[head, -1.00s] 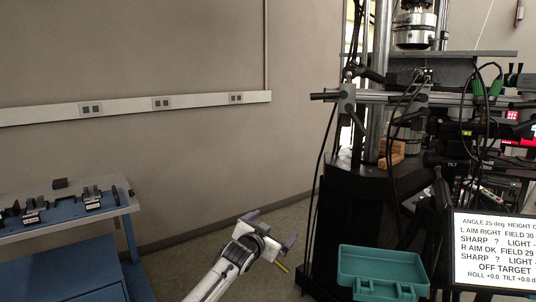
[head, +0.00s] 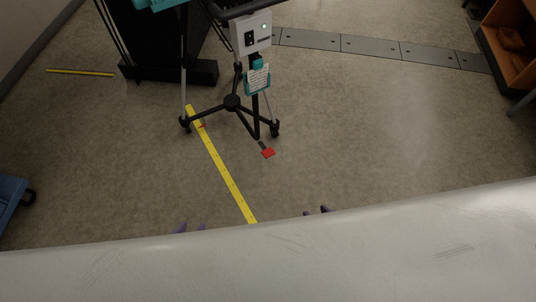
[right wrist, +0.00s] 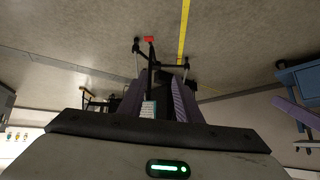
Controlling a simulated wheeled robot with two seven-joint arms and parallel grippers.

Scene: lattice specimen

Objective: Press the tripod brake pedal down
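The tripod (head: 232,102) stands on the floor on dark spread legs with small casters. Its red brake pedal (head: 267,153) sticks out low at the front, near one caster. The pedal also shows upside down in the right wrist view (right wrist: 148,39), beyond my fingers. My left gripper (head: 190,228) shows only its purple fingertips, which are apart, above my white body edge. My right gripper (head: 317,211) also shows just its tips; in the right wrist view (right wrist: 157,98) its fingers are apart with nothing between them. Both grippers are clear of the pedal.
A yellow floor strip (head: 222,165) runs past the tripod's left caster. A white box (head: 251,33) and a tag (head: 257,79) are on the tripod post. A black base (head: 165,72) stands behind left. An orange cabinet (head: 510,45) is at right. Floor right of the pedal is clear.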

